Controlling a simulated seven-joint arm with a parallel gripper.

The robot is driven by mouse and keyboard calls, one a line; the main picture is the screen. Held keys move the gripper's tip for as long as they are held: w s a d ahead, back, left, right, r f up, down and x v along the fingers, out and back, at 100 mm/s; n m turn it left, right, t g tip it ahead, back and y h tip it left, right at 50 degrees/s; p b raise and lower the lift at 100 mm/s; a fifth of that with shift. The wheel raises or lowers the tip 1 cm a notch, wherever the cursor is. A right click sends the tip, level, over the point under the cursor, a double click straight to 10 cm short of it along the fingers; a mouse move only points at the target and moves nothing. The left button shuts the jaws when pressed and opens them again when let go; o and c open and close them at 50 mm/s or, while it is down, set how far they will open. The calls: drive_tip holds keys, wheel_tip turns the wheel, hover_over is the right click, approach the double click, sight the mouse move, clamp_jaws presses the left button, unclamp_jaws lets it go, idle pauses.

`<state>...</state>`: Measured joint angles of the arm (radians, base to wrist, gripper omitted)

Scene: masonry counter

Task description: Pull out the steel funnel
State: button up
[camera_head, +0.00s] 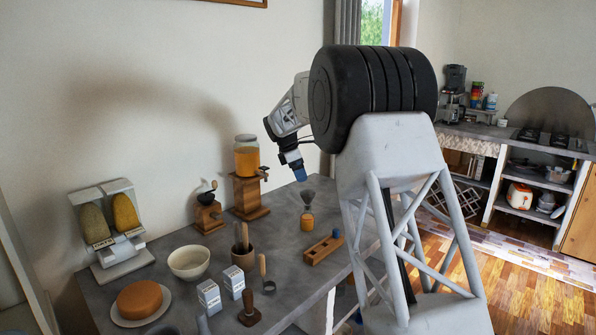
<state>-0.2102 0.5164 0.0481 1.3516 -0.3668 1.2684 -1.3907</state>
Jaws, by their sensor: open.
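A small grey funnel-like piece (308,197), which looks like the steel funnel, stands upright in the top of a small orange jar (307,222) on the grey counter (285,285). My gripper (301,176) has blue fingertips and hangs above and slightly left of the funnel in the picture, apart from it. It is open, and I see nothing between its fingers. The fingers are small here, and the depth between them and the funnel is hard to judge.
A wooden block (323,250) lies in front of the jar. A wooden dispenser (250,195) and a grinder (208,215) stand behind left. A utensil pot (243,256), white bowl (189,262), two cartons (209,298), a cake (139,299) and a double dispenser (110,229) fill the left.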

hover_over(306, 204)
drive_tip(key=w, duration=0.1)
drive_tip(key=shift+f, duration=3.9)
drive_tip(key=c, duration=1.1)
drive_tip(key=shift+r, duration=1.4)
drive_tip(key=shift+r, duration=1.15)
drive_tip(key=shift+s, duration=0.1)
